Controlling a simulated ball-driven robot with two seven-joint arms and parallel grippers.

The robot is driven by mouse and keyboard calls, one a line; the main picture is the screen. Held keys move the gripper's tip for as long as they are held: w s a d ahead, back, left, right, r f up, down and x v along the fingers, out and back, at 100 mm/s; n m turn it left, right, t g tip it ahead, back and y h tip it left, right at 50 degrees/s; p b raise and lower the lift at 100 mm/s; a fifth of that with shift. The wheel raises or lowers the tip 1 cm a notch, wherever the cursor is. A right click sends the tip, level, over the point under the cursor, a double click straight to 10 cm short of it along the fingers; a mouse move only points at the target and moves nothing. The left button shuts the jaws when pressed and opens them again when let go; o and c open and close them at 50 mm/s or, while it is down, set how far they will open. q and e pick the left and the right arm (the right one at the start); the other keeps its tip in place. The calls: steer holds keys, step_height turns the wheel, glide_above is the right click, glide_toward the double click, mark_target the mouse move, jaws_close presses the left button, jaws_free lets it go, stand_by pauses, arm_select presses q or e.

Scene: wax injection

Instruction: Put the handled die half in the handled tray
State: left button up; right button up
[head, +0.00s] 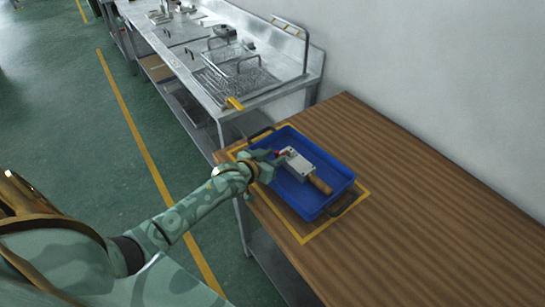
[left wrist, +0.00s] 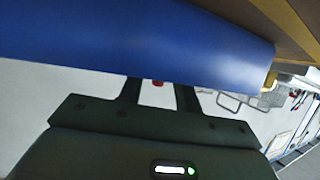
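The handled die half (head: 298,165) is a pale grey metal block with a brown wooden handle (head: 320,185) and a small red part at its far-left end. In the head view it appears inside the blue handled tray (head: 314,210), its handle pointing toward the near-right wall. My left gripper (head: 279,157) reaches over the tray's left wall beside the red end. In the left wrist view the tray's blue wall (left wrist: 140,45) hides the fingertips. The fingers stand apart, with a small red piece (left wrist: 157,83) between them and gaps beside it. My right gripper is not in view.
The tray stands inside a yellow outline (head: 310,238) on a wooden table (head: 420,205), with dark handles at its ends. The table is clear to the right. A steel bench (head: 190,60) with wire racks and a yellow-handled tool (head: 234,103) stands behind, along a white wall.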

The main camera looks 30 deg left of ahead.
arm_select(q)
steer(key=shift+r, duration=0.2)
steer(key=d+p+v, duration=0.1)
steer(key=p+v, duration=0.2)
steer(key=v, duration=0.9)
steer(key=shift+a+p, duration=0.3)
steer(key=shift+a, duration=0.15)
